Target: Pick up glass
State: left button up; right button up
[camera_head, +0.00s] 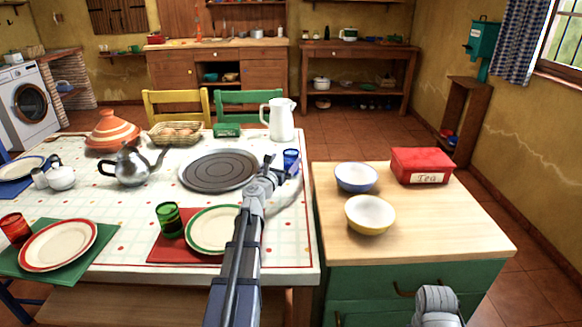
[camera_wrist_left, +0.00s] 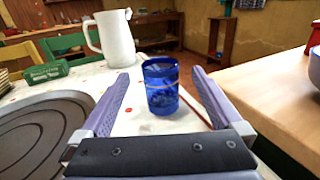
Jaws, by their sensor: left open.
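A blue glass (camera_head: 291,160) stands upright near the right edge of the dining table (camera_head: 130,262). In the left wrist view the blue glass (camera_wrist_left: 161,85) shows ahead, centred between the fingers. My left gripper (camera_head: 280,167) is open and empty, its fingers pointing at the glass; I cannot tell whether they reach around it. In the left wrist view my left gripper (camera_wrist_left: 161,78) has a finger on each side. A green glass (camera_head: 169,218) and a red glass (camera_head: 14,229) also stand on the table.
A white pitcher (camera_head: 280,120) and a round dark plate (camera_head: 219,170) are near the blue glass. A green-and-white plate (camera_head: 212,240) lies under my left arm. To the right, a wooden counter (camera_head: 440,225) holds two bowls and a red tea box (camera_head: 421,164).

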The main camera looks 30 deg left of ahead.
pick_arm(q)
jog(key=w, duration=0.3)
jog(key=w+a+f, duration=0.1)
jog(key=w, duration=0.1)
jog(key=shift+b, duration=0.35)
jog(key=shift+s+d, duration=0.1)
jog(key=c, duration=1.5)
jog(key=shift+r, duration=0.15)
jog(key=shift+c, duration=0.2)
notch_tip(320, 180, up, 10)
jog(key=p, duration=1)
notch_tip(320, 180, up, 17)
jog(key=p, duration=1.7)
send_over(288, 158)
jog(key=w, duration=0.1)
jog(key=shift+r, duration=0.1)
